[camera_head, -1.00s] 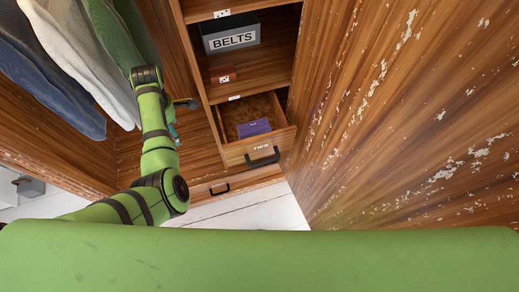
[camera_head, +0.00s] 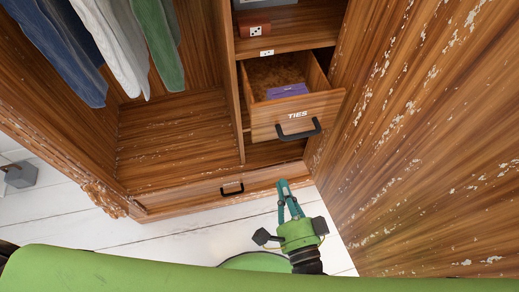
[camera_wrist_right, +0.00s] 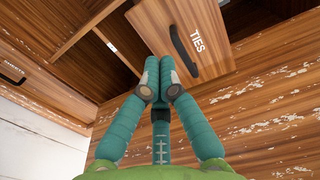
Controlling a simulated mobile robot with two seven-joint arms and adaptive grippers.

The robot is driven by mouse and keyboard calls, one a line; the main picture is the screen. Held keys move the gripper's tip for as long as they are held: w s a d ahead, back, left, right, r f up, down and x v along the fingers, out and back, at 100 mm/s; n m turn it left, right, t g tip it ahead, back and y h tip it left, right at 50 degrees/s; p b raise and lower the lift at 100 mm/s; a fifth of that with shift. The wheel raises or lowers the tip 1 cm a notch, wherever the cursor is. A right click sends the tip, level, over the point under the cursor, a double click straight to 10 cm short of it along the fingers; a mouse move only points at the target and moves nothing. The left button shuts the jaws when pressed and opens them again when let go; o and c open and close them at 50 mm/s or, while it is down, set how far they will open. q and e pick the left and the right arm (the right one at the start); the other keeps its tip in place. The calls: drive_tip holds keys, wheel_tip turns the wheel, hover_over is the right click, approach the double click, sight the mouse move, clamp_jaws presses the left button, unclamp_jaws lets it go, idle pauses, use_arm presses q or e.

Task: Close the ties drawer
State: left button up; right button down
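The ties drawer (camera_head: 292,120) is a wooden drawer with a white TIES label and a black handle (camera_head: 298,130). It stands pulled out, and a purple item (camera_head: 287,91) lies inside. Its front also shows in the right wrist view (camera_wrist_right: 182,40), beyond the fingers. My right gripper (camera_head: 287,190) is below the drawer front in the head view and apart from it. In the right wrist view its teal fingers (camera_wrist_right: 158,72) meet at the tips, with nothing between them. My left gripper is in neither current view.
Below is another drawer front with a black handle (camera_head: 232,188). Shelves above the ties drawer hold a brown box (camera_head: 254,29). Clothes (camera_head: 118,45) hang at left. A worn wooden panel (camera_head: 430,130) stands close at right. White floor (camera_head: 170,232) is clear in front.

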sight(266, 129)
use_arm(q)
wheel_tip(266, 129, up, 2)
drive_tip(key=shift+d+r+p, duration=0.1)
drive_tip(key=shift+p, duration=1)
use_arm(e)
drive_tip(key=x, duration=1.4)
drive_tip(key=shift+w+d+r, duration=0.1)
use_arm(q)
drive_tip(key=shift+w, duration=0.1)
